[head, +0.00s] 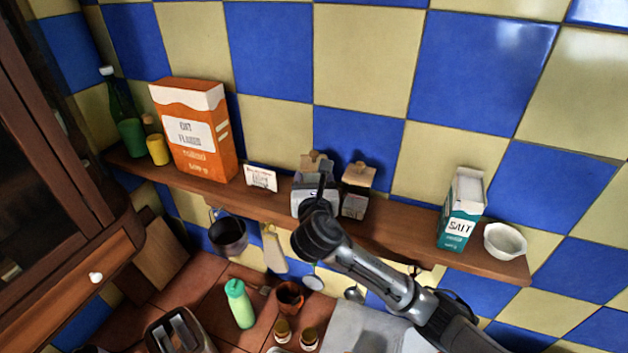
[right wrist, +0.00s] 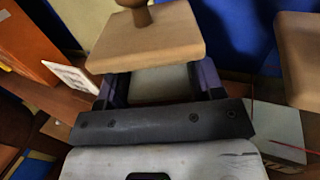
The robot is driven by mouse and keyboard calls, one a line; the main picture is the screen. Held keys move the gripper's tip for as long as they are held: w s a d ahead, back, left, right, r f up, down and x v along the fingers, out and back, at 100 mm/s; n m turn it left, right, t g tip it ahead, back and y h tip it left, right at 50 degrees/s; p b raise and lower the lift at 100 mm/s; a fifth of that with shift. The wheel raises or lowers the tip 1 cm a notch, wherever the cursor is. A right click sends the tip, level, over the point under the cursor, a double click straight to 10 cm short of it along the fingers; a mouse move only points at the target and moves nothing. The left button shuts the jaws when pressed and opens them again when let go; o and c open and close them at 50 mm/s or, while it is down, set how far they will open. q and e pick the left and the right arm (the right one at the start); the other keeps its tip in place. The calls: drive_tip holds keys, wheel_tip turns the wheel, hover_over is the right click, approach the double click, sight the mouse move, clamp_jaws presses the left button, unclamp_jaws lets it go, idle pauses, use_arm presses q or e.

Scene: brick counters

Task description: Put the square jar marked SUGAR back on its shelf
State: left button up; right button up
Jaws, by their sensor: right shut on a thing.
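A jar with a square wooden lid and round knob (head: 313,160) is at the middle of the wall shelf (head: 400,232). My right gripper (head: 314,182) is in front of it and shut on it. In the right wrist view the jar's lid (right wrist: 150,38) rises above the gripper, with a dark finger on each side of the body below it. The jar's label is hidden, so I cannot read SUGAR. I cannot tell whether its base touches the shelf. A second wooden-lidded jar (head: 356,190) stands just right of it. My left gripper is not in view.
A small white card (head: 262,178) and an orange flakes box (head: 197,135) stand left of the held jar. A SALT carton (head: 461,212) and white bowl (head: 505,241) are at the right end. Shelf room is free between the second jar and carton. A dark mug (head: 229,236) hangs below.

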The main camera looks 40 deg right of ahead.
drive_tip(key=o, duration=0.9)
drive_tip(key=shift+f, duration=0.15)
drive_tip(key=shift+c, duration=0.2)
